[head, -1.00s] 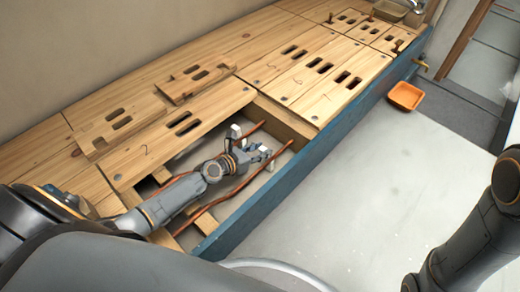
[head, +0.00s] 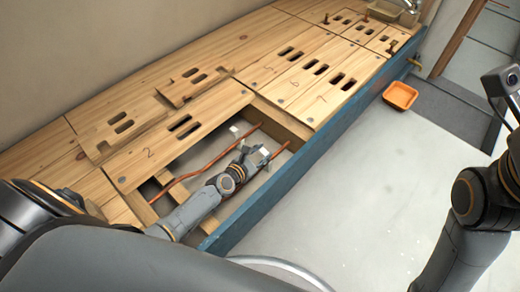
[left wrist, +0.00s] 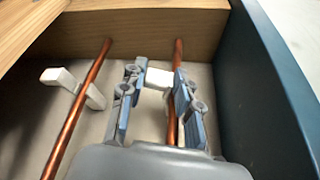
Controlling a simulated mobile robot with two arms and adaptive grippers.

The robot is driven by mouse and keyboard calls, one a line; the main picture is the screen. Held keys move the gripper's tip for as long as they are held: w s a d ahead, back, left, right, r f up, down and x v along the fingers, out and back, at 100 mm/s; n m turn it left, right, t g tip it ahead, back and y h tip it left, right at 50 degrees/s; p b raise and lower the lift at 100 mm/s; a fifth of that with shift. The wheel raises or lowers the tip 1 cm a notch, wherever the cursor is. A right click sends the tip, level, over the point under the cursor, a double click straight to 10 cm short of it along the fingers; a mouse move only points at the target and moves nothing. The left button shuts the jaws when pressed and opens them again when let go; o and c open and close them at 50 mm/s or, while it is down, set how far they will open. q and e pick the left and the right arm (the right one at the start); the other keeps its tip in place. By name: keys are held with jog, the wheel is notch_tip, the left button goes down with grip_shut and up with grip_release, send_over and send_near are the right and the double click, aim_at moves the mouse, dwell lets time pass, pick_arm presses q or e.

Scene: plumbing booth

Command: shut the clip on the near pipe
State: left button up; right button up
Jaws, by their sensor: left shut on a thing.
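The near pipe (left wrist: 178,58) is a copper pipe running beside the blue side wall in the left wrist view; in the head view only its far end (head: 281,149) shows past my gripper. My left gripper (left wrist: 157,95) is over this pipe, its two blue-grey fingers on either side of a white clip (left wrist: 158,78). It is shut on the clip, whose lower part is mostly hidden, so I cannot tell how far the clip is closed. The left gripper (head: 257,156) is down in the floor opening in the head view. My right gripper is not clearly visible.
The far pipe (left wrist: 79,108) runs to the left with its own white clip (left wrist: 72,86). A blue side wall (left wrist: 262,80) and a wooden crosspiece (left wrist: 145,35) bound the opening. Wooden floor panels (head: 160,140) lie around it. An orange tray (head: 400,96) sits on the clear floor.

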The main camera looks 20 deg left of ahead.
pick_arm(q)
jog(key=shift+s+d+m+y, duration=0.15)
jog(key=shift+d+m+y, duration=0.2)
jog(key=shift+m, duration=0.35)
jog(key=shift+a, duration=0.1)
jog(key=o, duration=1.1)
jog(key=shift+c, duration=0.2)
jog(key=shift+s, duration=0.1)
jog(key=v, duration=1.1)
jog(key=shift+s, duration=0.5)
jog(key=shift+c, duration=0.2)
